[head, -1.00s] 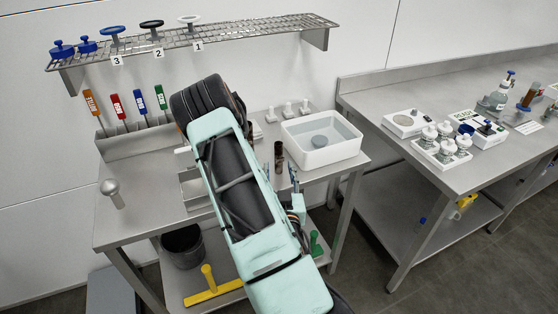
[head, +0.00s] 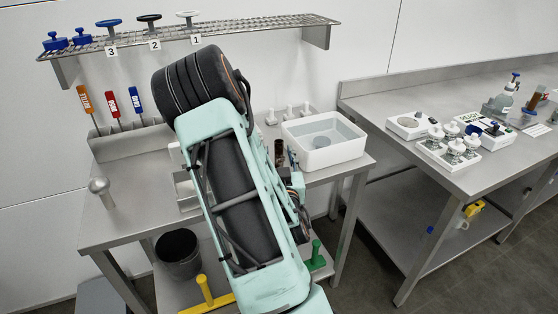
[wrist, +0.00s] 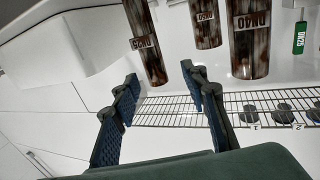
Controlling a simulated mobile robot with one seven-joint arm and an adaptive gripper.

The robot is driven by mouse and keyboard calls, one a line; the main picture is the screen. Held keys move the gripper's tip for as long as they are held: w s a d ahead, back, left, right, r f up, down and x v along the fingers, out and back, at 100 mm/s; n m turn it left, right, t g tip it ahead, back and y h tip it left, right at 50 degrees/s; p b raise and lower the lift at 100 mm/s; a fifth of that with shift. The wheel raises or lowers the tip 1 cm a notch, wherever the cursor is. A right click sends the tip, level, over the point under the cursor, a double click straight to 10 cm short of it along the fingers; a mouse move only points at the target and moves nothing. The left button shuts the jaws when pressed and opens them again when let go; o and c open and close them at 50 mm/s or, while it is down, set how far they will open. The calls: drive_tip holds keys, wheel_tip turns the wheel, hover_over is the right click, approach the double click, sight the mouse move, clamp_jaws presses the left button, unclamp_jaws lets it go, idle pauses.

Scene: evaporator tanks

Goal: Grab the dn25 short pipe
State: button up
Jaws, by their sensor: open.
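In the wrist view three rusty brown pipes hang into the top of the picture. The left one, labelled DN25 (wrist: 145,45), is the dn25 pipe; its free end shows in line with the gap between my fingertips. My gripper (wrist: 161,76) is open and empty, its two dark ribbed fingers apart. I cannot tell how far the pipe is from the fingers. A middle pipe (wrist: 206,25) has a hard-to-read label; the right, thicker one (wrist: 249,40) reads DN40. In the head view a brown pipe (head: 279,150) stands on the bench, partly hidden by my arm.
A white basin (head: 322,142) stands right of the pipe. Tools with coloured handles (head: 111,105) stand in a rack on the left. A wire shelf (head: 210,32) hangs above.

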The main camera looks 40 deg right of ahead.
sight(280, 147)
drive_tip(key=x, duration=0.4)
drive_tip(key=shift+d+r+p, duration=0.15)
drive_tip(key=shift+d+p, duration=0.2)
clamp_jaws()
